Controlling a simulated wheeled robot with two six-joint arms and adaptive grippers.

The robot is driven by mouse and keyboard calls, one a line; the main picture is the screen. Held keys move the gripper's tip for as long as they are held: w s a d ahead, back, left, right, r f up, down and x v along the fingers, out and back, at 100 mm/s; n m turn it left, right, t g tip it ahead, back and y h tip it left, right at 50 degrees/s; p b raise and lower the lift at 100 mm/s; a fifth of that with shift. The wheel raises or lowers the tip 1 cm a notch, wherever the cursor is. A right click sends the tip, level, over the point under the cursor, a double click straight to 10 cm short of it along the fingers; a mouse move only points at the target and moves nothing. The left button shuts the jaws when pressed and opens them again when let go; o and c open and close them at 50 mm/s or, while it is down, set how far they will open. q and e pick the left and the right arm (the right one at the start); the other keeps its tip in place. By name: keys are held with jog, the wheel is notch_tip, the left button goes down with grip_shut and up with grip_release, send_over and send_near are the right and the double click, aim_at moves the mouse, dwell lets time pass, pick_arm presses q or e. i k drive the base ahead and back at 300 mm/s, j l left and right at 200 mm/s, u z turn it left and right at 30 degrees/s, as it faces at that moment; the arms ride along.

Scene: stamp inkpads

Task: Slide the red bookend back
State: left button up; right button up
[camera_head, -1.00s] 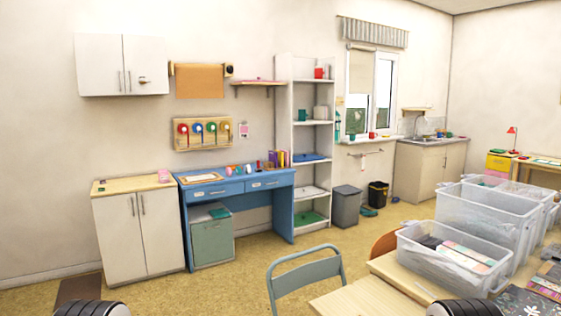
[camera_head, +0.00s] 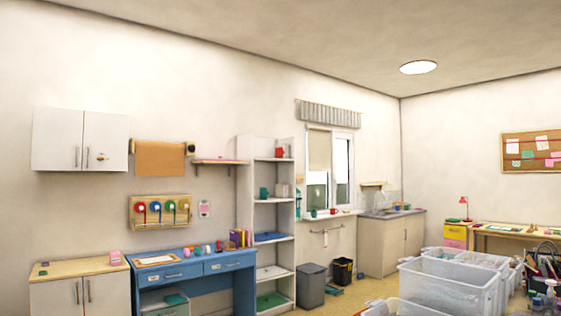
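A small red upright piece (camera_head: 219,246), which may be the red bookend, stands on the blue desk (camera_head: 180,268) against the left wall. It is too small to make out its exact shape. A short row of purple and yellow books (camera_head: 240,238) stands just right of it at the desk's right end. Several small coloured items (camera_head: 197,251) stand in a row to its left. Neither of my grippers is in view.
A tall white shelf unit (camera_head: 245,190) stands right of the desk, and a low cabinet (camera_head: 75,270) stands left of it. A grey bin (camera_head: 311,287) and a black bin (camera_head: 342,271) stand on the floor. Clear plastic crates (camera_head: 445,285) fill the lower right.

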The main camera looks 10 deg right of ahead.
aim_at(279, 152)
jog(key=i+j+u, duration=0.3)
jog(key=i, duration=0.2)
jog(key=i+j+u, duration=0.15)
jog(key=i+u, duration=0.5)
jog(key=i, duration=0.3)
jog(key=i+z, duration=0.1)
jog(key=i, duration=0.5)
jog(key=i+j, duration=0.1)
jog(key=i, duration=0.5)
jog(key=i+j+z, duration=0.15)
jog(key=i, duration=0.5)
jog(key=i+j+z, duration=0.1)
jog(key=i, duration=0.5)
jog(key=i+l+z, duration=0.2)
jog(key=z, duration=0.2)
jog(key=i+l+z, duration=0.1)
jog(key=i+z, duration=0.75)
jog(key=i+j+z, duration=0.1)
jog(key=i+z, duration=0.15)
jog(key=z, duration=0.15)
jog(key=i+j+z, duration=0.2)
jog(key=z, duration=0.2)
jog(key=i+z, duration=0.45)
jog(key=i, duration=1.4)
